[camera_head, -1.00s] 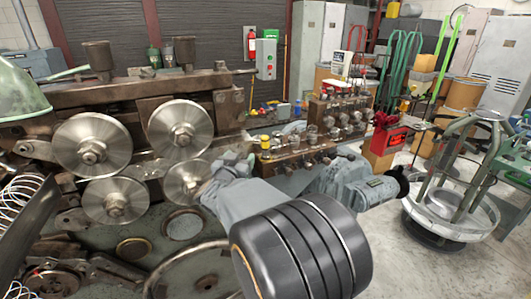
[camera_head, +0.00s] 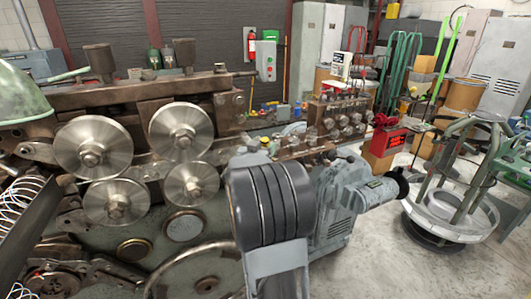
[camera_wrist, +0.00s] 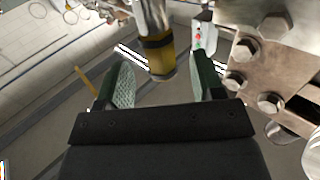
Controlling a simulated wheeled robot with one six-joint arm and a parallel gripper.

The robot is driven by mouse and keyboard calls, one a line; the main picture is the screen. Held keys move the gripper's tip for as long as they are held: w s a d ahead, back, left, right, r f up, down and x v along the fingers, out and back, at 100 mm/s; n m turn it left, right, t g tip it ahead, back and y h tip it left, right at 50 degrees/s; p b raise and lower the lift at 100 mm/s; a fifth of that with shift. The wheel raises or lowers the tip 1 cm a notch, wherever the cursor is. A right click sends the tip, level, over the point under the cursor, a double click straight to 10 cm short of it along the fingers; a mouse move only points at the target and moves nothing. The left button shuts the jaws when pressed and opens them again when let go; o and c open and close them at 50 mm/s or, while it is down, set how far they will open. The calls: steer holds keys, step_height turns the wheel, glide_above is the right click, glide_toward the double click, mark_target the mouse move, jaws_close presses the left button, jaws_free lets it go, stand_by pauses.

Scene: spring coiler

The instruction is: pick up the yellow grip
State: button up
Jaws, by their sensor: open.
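The yellow grip (camera_wrist: 158,54) is a short yellow cylinder with a dark band, on the end of a metal rod, in the top middle of the wrist view. In the head view it is a small yellow spot (camera_head: 264,139) just right of the rollers, partly hidden by my arm. My gripper (camera_wrist: 164,82) is open, with pale textured pads on dark green fingers. In the wrist view, the grip's free end shows between the two fingertips, with a gap visible on both sides. I cannot tell how deep it sits between them.
A rusty block with large bolts (camera_wrist: 270,80) is close on the right in the wrist view. In the head view, the machine's steel rollers (camera_head: 183,131) stand left of my arm. A round grey stand (camera_head: 450,215) is on the right, with open floor before it.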

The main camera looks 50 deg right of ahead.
mark_target(263, 145)
steer(key=shift+x, duration=1.65)
steer(key=shift+f, duration=0.15)
steer(key=shift+a, duration=0.1)
steer(key=shift+c, duration=0.3)
steer(key=c, duration=1)
jaws_close()
